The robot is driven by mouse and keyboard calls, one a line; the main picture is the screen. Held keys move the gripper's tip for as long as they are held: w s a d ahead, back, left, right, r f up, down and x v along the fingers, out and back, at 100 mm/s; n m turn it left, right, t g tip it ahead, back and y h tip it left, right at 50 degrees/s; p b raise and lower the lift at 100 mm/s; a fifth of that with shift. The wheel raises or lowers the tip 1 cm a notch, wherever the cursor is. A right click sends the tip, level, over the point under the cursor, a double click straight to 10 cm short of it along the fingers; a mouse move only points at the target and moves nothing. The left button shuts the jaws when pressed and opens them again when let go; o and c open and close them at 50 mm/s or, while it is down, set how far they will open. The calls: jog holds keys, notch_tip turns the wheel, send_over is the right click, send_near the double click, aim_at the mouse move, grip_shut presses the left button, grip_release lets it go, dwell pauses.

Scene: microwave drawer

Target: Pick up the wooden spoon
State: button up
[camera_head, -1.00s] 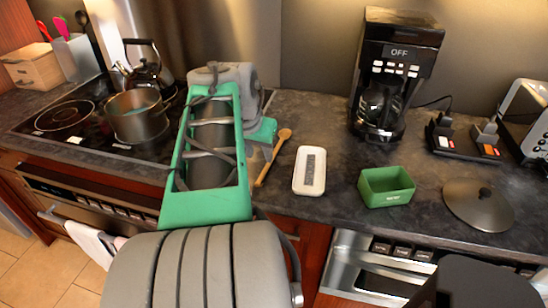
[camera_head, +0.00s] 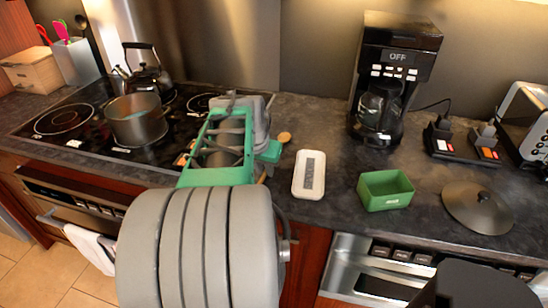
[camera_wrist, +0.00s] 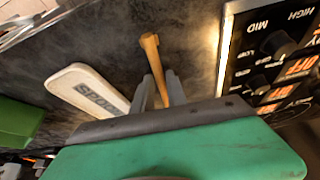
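The wooden spoon lies on the dark counter between the stove and the white spoon rest. In the head view only its round bowl (camera_head: 285,137) and a sliver of handle show, the rest being behind my arm. In the wrist view its handle (camera_wrist: 151,48) runs down between the two grey fingers of my gripper (camera_wrist: 160,88). The fingers are apart, one on each side of the handle, with a gap visible. I cannot tell exactly how high they are above the counter. The bowl end is hidden behind the green gripper body in the wrist view.
The white spoon rest (camera_head: 309,174) lies just right of the spoon. A green box (camera_head: 385,190), a round lid (camera_head: 477,208) and a coffee maker (camera_head: 393,80) stand farther right. The stove (camera_head: 90,122) with a pot (camera_head: 136,118) is at left. Its knobs (camera_wrist: 285,45) are close to my gripper.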

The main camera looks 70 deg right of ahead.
grip_shut()
dwell(0.3)
